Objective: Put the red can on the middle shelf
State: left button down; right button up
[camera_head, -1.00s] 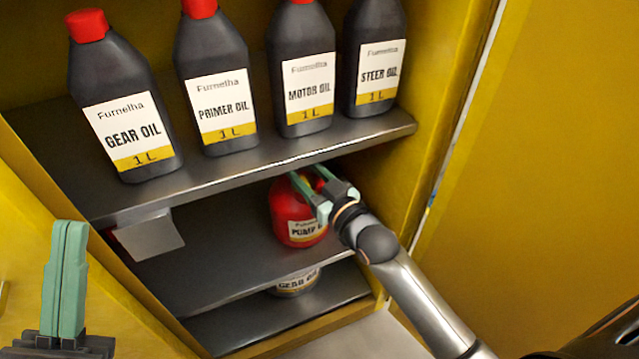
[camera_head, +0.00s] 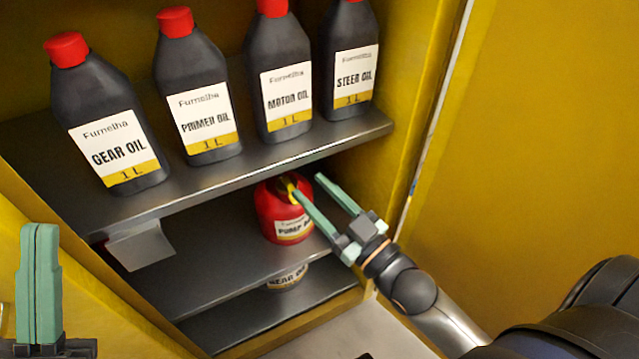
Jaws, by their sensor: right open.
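The red can (camera_head: 283,214), with a white label and a yellow part on top, stands upright on the middle shelf (camera_head: 205,265) of the yellow cabinet, under the upper shelf. My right gripper (camera_head: 306,183) is open in front of the can and to its right. Its left finger overlaps the can's top right edge in the picture; I cannot tell whether they touch. Its right finger is clear of the can. My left gripper (camera_head: 40,285) is at the lower left, its fingers together, with nothing seen between them.
Several dark oil bottles, such as the gear oil bottle (camera_head: 112,140), stand on the upper shelf (camera_head: 240,172). A tin (camera_head: 288,277) stands on the bottom shelf. A white piece (camera_head: 142,243) is under the upper shelf at left. The yellow door (camera_head: 545,150) is at right.

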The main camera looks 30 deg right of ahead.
jog(key=s+a+r+n+t+y, duration=0.1)
jog(key=s+r+n+y, duration=0.3)
jog(key=r, duration=0.5)
jog(key=s+a+r+n+t+y, duration=0.1)
jog(key=s+a+r+n+y, duration=0.3)
jog(key=r, duration=0.5)
jog(key=shift+s+a+r+t+y, duration=0.15)
jog(key=shift+s+r+t+y, duration=0.2)
jog(key=shift+s+y, duration=0.7)
